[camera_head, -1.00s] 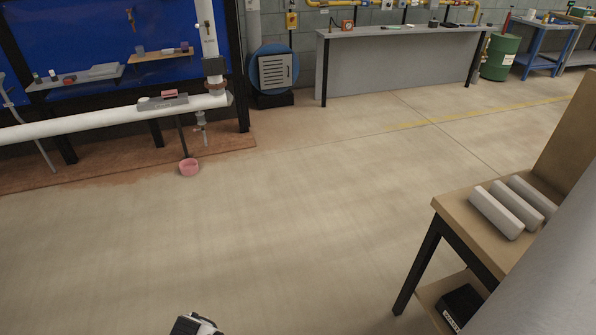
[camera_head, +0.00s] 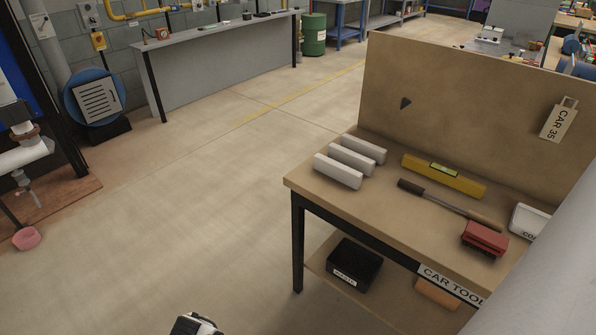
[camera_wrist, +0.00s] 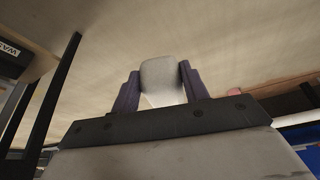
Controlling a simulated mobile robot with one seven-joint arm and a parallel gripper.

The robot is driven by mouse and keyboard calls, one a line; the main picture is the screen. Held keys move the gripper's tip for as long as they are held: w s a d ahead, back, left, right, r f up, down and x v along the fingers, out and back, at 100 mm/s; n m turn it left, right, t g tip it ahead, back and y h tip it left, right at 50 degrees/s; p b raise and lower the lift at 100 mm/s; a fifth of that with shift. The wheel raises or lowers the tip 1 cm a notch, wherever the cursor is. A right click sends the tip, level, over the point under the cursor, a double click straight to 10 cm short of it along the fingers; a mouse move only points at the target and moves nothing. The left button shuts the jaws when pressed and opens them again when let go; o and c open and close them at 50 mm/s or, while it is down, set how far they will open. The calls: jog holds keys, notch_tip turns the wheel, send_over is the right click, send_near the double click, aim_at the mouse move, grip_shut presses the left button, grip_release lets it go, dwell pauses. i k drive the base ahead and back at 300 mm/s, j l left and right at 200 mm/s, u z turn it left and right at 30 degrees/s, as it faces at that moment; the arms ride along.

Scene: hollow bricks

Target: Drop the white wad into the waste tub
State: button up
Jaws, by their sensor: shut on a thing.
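The waste tub (camera_head: 354,266) is a black box with a white label, standing on the lower shelf of the wooden bench. Its label, partly cut off, also shows at the left edge of the wrist view on the tub (camera_wrist: 8,48). My gripper (camera_wrist: 160,84) is shut on the white wad (camera_wrist: 161,74), a pale rounded lump between its two dark fingers. In the head view only a piece of my gripper (camera_head: 194,324) shows at the bottom edge, left of the bench and apart from the tub; the wad is not clear there.
The bench top (camera_head: 385,200) carries white bars (camera_head: 350,158), a yellow level (camera_head: 443,176), a long-handled tool and a red block (camera_head: 485,238). A black bench leg (camera_head: 297,245) stands left of the tub. A pink bowl (camera_head: 27,238) lies far left. The floor between is clear.

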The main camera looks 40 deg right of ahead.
aim_at(356, 271)
jog(key=j+z, duration=0.1)
jog(key=z, duration=0.25)
jog(key=j+z, duration=0.1)
jog(key=z, duration=0.25)
jog(key=k+j+z, duration=0.1)
jog(key=z, duration=0.25)
